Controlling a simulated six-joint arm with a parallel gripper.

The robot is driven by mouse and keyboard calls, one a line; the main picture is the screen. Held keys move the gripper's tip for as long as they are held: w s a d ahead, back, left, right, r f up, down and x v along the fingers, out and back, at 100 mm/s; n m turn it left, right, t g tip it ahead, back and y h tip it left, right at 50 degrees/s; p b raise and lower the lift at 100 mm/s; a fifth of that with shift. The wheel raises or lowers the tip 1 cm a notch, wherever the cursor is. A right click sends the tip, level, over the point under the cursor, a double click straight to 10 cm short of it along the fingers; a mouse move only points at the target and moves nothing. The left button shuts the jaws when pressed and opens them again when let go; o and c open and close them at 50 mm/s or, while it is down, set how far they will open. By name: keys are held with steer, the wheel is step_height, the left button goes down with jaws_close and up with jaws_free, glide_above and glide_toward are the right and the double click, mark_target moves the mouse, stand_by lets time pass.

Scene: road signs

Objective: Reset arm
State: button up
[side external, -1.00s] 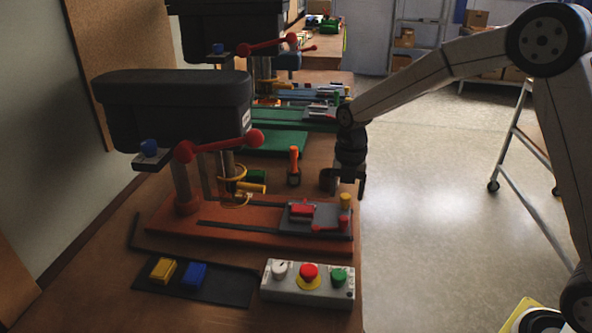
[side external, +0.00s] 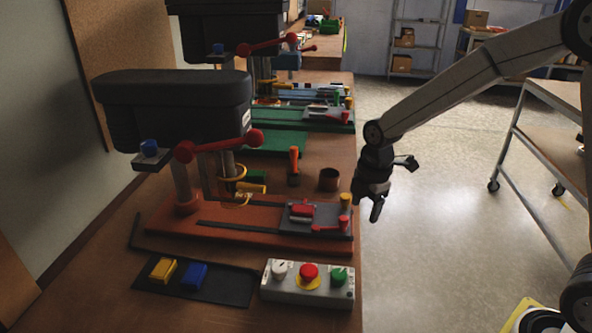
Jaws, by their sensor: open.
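My gripper (side external: 394,190) is open and empty. It hangs over the floor, just past the right edge of the workbench (side external: 215,312), right of the near drill press's vise. My arm reaches in from the right side of the view. No object shows between the fingers.
The near drill press (side external: 170,105) stands on an orange base (side external: 165,225) with a grey vise (side external: 310,217). A brown cup (side external: 329,179) and an orange-handled tool (side external: 294,165) stand behind it. A button box (side external: 308,283) sits in front. A cart (side external: 550,150) stands at right; floor between is clear.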

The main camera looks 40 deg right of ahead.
steer(key=s+f+m+t, duration=0.1)
steer(key=s+f+m, duration=0.1)
steer(key=s+m, duration=1)
steer(key=shift+a+m+t, duration=0.15)
steer(key=shift+m+t, duration=0.15)
steer(key=shift+m, duration=2)
